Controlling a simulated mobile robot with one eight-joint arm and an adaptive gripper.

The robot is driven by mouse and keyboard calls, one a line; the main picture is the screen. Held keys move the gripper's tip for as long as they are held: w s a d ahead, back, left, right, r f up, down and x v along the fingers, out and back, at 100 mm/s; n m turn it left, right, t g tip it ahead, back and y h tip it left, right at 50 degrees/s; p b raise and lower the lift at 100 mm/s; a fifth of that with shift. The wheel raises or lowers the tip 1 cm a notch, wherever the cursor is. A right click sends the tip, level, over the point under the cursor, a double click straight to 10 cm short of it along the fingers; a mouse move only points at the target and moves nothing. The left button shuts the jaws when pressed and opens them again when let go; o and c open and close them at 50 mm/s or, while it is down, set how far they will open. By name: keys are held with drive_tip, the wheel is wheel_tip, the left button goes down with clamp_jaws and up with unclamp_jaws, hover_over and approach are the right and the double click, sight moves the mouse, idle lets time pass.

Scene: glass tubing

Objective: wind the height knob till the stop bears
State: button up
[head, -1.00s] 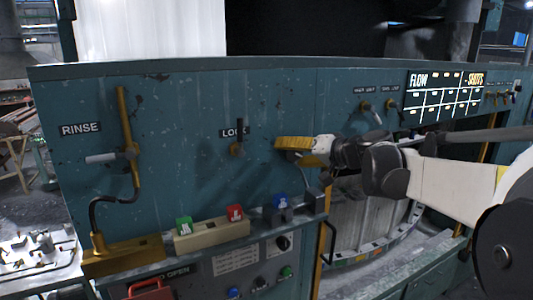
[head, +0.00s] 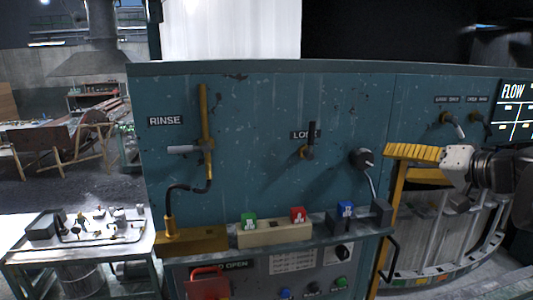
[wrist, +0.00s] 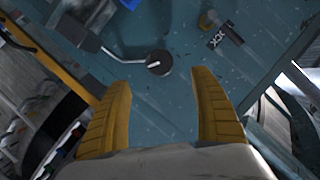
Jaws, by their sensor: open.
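No part is labelled as a height knob, and I cannot tell which one it is. A bench fixture (head: 95,226) with small posts and fittings stands on the left table, too small to make out a knob or stop. My gripper (head: 415,152) is at the right, in front of the panel and right of that knob. Its yellow fingers are apart and empty in the wrist view (wrist: 163,80).
The teal panel (head: 260,110) carries a yellow rinse pipe (head: 204,120) and a lock lever (head: 308,145). Floor shows at the far left, beside the left table (head: 60,251).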

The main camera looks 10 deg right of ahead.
sight(365, 160)
drive_tip(key=shift+w, duration=0.1)
drive_tip(key=w+a+f+n+h, duration=0.1)
drive_tip(key=w, duration=0.2)
drive_tip(key=w+a+f+n+h, duration=0.1)
drive_tip(key=w+n, duration=0.1)
drive_tip(key=w, duration=0.1)
drive_tip(key=w+a+f+n+h, duration=0.1)
drive_tip(key=w+n, duration=0.1)
drive_tip(key=w, duration=0.2)
drive_tip(key=shift+w+a+h, duration=0.1)
drive_tip(key=shift+h, duration=0.3)
drive_tip(key=shift+w+f, duration=0.35)
drive_tip(key=shift+w, duration=0.15)
drive_tip(key=shift+s, duration=0.1)
drive_tip(key=shift+c, duration=0.2)
drive_tip(key=c, duration=1.1)
